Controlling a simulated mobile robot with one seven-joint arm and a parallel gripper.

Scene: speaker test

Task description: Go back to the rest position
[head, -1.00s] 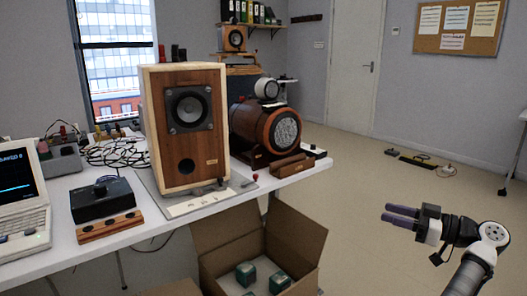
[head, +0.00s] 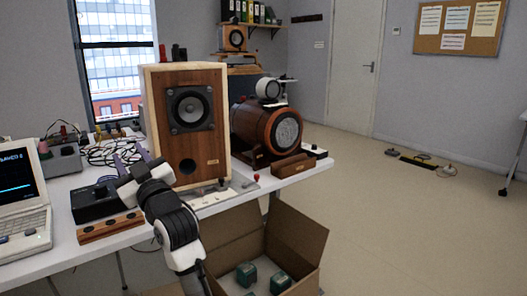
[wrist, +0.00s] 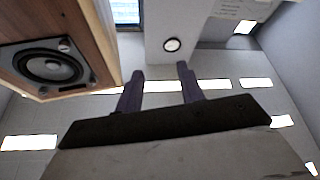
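My gripper (head: 128,156) is in front of the lower left of the wooden loudspeaker (head: 205,150), above the workbench (head: 200,212) and near the black box on the wooden base. In the wrist view the two purple fingers of my gripper (wrist: 158,70) stand apart with nothing between them. The wrist camera looks up towards the ceiling and walls, with the loudspeaker (wrist: 60,68) close at the upper left. My forearm crosses in front of the bench edge.
The black box (head: 90,205) and a computer (head: 22,205) stand at the left of the bench. A dark red-brown round speaker (head: 258,130) stands right of the loudspeaker. An open cardboard box (head: 295,240) with green items is below.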

